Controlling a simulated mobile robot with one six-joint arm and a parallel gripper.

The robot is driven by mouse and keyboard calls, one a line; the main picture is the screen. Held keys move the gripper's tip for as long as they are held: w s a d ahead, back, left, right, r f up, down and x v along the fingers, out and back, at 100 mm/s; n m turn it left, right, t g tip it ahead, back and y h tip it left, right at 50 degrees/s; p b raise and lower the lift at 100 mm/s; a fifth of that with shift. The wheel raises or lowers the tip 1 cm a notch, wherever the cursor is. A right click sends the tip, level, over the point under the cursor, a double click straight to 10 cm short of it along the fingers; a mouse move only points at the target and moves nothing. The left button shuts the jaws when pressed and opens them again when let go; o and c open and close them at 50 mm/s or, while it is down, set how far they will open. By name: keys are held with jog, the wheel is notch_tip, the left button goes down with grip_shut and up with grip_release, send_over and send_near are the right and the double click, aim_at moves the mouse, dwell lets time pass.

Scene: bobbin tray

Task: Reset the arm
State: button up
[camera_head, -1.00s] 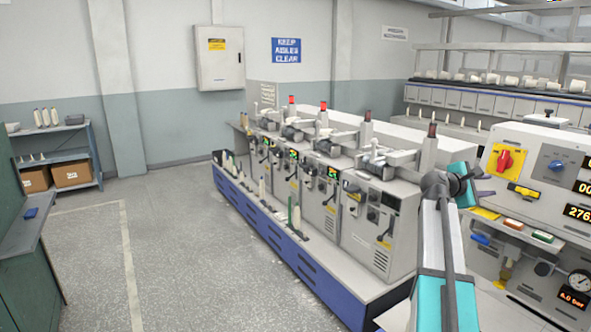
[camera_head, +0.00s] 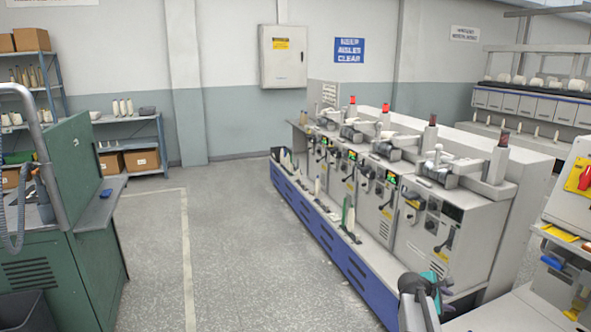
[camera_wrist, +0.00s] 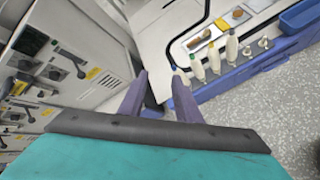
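My gripper (camera_wrist: 160,84) shows in the wrist view as two dark purple fingers with a clear gap between them. It is open and nothing is between the fingers. In the head view, the dark and teal end of my arm (camera_head: 428,288) is at the lower right, in front of the grey winding machine (camera_head: 436,238).
The machine's blue base (camera_head: 330,240) runs along the aisle. A control panel (camera_head: 575,200) is at the right edge. The grey floor between cart and machine is clear.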

jog(key=s+a+f+g+y, duration=0.1)
jog(key=s+a+f, duration=0.55)
jog(key=f, duration=0.25)
jog(key=s+a+f+m+g+y, duration=0.1)
jog(key=s+a+f+y, duration=0.1)
jog(key=s+a+f, duration=0.5)
jog(key=s+a+f+g+y, duration=0.1)
jog(key=s+a+f, duration=0.2)
jog(key=a+f, duration=0.65)
jog(key=s+a+f+m+g+y, duration=0.3)
jog(key=s+a+m, duration=0.3)
jog(key=s, duration=0.7)
jog(key=s+a+f+m+g+y, duration=0.3)
jog(key=s+a+f+m, duration=0.3)
jog(key=s+a, duration=0.3)
jog(key=s, duration=0.4)
jog(key=shift+s, duration=0.3)
jog(key=shift+f, duration=0.1)
